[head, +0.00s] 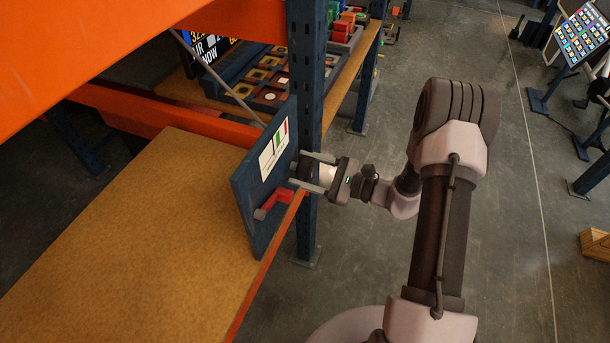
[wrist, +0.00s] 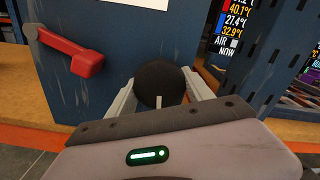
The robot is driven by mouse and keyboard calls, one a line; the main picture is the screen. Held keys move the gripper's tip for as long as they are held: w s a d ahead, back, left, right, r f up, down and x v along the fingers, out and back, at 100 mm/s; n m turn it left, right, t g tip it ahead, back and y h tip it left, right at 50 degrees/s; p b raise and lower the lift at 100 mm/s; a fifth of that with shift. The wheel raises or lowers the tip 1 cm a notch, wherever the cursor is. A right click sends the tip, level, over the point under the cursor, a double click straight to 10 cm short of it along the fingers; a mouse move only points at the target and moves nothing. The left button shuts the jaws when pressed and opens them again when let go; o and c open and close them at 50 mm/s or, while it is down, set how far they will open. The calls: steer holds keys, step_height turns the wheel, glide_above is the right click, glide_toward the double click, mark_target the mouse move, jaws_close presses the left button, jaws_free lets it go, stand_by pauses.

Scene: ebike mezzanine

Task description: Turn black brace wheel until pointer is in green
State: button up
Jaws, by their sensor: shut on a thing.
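The black brace wheel (wrist: 160,82) is a round dark knob on a blue panel (wrist: 110,25). A pale mark shows at its lower edge in the wrist view. My gripper (wrist: 160,88) is shut on the wheel, with one finger on each side of it. In the head view my gripper (head: 303,172) reaches the panel from the right, and its fingers partly hide the wheel. A white gauge card (head: 273,150) with green and red marks is on the panel above and left of the wheel. The pointer is too small to read. The wrist view shows only the card's bottom edge.
A red lever (head: 274,203) with a grey end sticks out of the panel just below left of my gripper; it also shows in the wrist view (wrist: 87,63). A blue upright (head: 305,75) stands right behind the panel. A wooden shelf (head: 130,240) lies left.

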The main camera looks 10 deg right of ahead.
steer(key=n+b, duration=0.4)
steer(key=shift+f, duration=0.2)
steer(key=shift+r+n+b, duration=0.15)
steer(key=shift+n+b, duration=0.85)
steer(key=shift+n, duration=0.3)
steer(key=shift+r, duration=0.1)
steer(key=o, duration=1.4)
steer(key=shift+c, duration=0.2)
steer(key=p+v, duration=0.3)
steer(key=v, duration=1.4)
steer(key=shift+d+p, duration=0.2)
steer(key=shift+p, duration=0.15)
